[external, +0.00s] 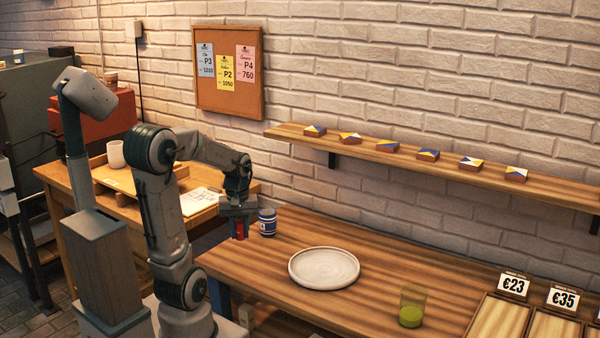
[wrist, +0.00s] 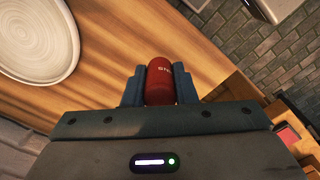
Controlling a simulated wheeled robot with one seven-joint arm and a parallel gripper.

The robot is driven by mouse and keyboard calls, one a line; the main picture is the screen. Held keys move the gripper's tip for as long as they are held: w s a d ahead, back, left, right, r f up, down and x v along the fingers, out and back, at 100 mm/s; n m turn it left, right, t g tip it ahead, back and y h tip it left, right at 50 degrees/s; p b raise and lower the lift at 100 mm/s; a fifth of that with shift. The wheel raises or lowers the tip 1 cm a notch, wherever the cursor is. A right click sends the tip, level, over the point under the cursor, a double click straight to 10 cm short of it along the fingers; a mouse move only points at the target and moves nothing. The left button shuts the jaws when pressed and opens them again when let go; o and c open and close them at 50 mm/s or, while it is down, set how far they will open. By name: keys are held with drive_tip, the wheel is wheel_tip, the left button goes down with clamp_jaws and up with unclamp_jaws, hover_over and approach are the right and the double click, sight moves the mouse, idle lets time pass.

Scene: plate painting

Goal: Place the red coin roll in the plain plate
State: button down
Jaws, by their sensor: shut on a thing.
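My gripper (wrist: 160,90) is shut on the red coin roll (wrist: 160,78), which shows between its two fingers in the wrist view. In the external view the red roll (external: 239,229) hangs below my gripper (external: 238,222), near the left end of the wooden table. The plain plate (external: 324,268) is round, whitish and empty, and lies on the table to the right of my gripper. It also shows at the upper left of the wrist view (wrist: 38,35), apart from the roll.
A blue and white can (external: 267,222) stands close to the right of my gripper. A glass with green liquid (external: 411,307) stands right of the plate. Trays with price signs (external: 513,285) lie at the right. A wall shelf (external: 440,166) holds several small patterned blocks.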

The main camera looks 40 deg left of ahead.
drive_tip(key=shift+d+r, duration=0.25)
drive_tip(key=shift+d, duration=0.25)
drive_tip(key=w+d+m+p, duration=0.2)
drive_tip(key=d+p, duration=0.3)
drive_tip(key=d, duration=1.1)
drive_tip(key=w+d+m+p, duration=0.2)
drive_tip(key=d+p, duration=0.2)
drive_tip(key=d, duration=1.2)
drive_tip(key=p, duration=0.2)
hover_over(339, 274)
wheel_tip(339, 274, down, 6)
drive_tip(key=shift+d, duration=0.1)
drive_tip(key=shift+f, duration=2.05)
